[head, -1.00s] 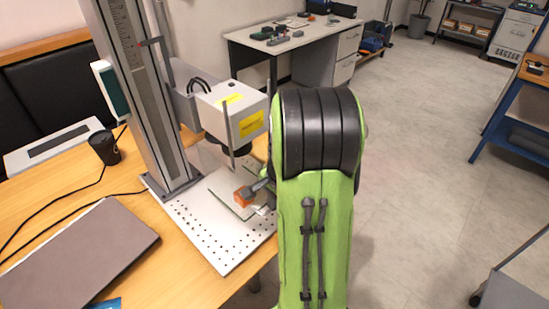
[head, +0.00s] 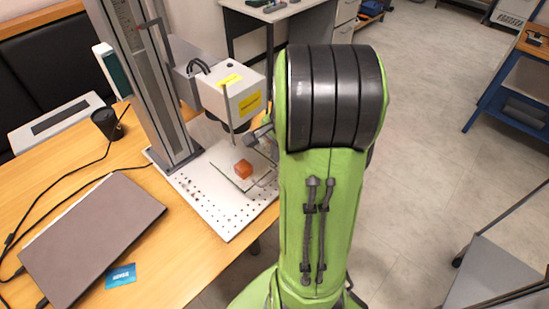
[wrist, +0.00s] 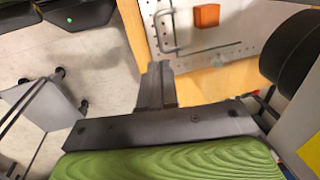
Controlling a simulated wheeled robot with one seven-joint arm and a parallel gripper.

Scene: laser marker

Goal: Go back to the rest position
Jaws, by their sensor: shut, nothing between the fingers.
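My gripper (wrist: 156,84) is shut and empty in the wrist view, its fingers together above the table edge. In the head view only a small part of my gripper (head: 262,132) shows beside my green arm, under the right side of the marker head; the arm hides the rest. An orange block (head: 243,169) sits on the plate of the laser marker, apart from the gripper. The block (wrist: 207,15) also shows at the top of the wrist view, beyond the fingertips.
The laser marker head (head: 232,95) hangs close to my gripper on a tall column (head: 150,85). A perforated base plate (head: 222,222) lies on the wooden table. A laptop (head: 92,235), a black cup (head: 106,123) and a blue card (head: 121,276) lie left.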

